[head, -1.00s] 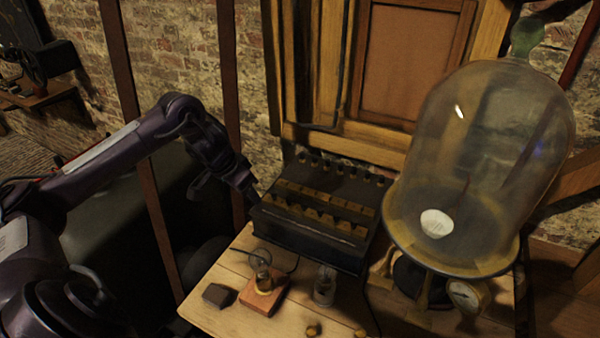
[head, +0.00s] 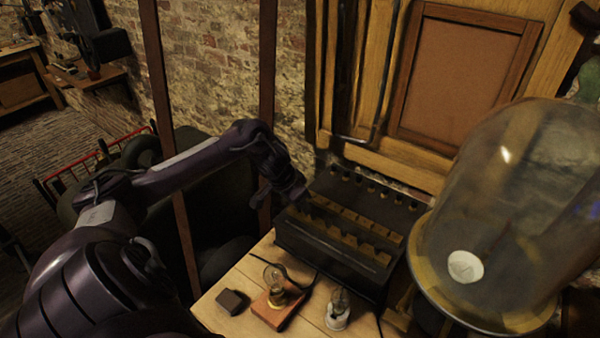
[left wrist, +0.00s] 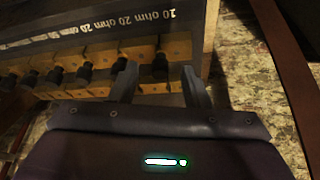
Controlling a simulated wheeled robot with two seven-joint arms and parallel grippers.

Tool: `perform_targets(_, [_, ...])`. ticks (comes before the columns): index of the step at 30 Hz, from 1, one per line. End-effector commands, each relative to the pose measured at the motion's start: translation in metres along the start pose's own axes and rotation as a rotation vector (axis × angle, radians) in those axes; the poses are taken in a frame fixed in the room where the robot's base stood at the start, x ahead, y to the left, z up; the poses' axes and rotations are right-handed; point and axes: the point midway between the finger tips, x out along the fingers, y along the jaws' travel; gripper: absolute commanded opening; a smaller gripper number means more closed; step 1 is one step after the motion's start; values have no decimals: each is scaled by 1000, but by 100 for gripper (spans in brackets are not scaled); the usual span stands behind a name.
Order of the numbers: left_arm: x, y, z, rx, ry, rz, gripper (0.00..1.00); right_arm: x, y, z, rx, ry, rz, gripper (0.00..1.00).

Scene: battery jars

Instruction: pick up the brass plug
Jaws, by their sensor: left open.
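A dark box (head: 330,253) with rows of brass blocks stands at the back of the wooden table. In the left wrist view, several black-topped plugs (left wrist: 83,70) stand in a row along brass blocks (left wrist: 100,52) below a dark panel with "ohm" lettering. One black-topped plug (left wrist: 160,66) shows between the fingertips of my left gripper (left wrist: 159,74); whether they touch it I cannot tell. The gripper is open. In the head view my left gripper (head: 295,194) is at the box's left end, its fingers too dark to make out. My right gripper is not in view.
A large glass bell jar (head: 520,200) stands right of the box. In front of the box are a bulb on a wooden base (head: 273,311), a small glass jar (head: 338,310) and a dark block (head: 231,301). A wooden post (head: 265,120) rises behind my left arm.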

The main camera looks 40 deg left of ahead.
Motion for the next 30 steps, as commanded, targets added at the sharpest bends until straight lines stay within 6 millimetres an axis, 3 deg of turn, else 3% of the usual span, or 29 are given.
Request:
perform_targets(7, [2, 0, 0, 1, 1, -1, 43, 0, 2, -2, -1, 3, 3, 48])
perform_targets(17, [2, 0, 0, 1, 1, -1, 0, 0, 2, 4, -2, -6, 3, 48])
perform_targets(30, [-6, 0, -5, 1, 4, -1, 0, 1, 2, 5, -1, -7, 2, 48])
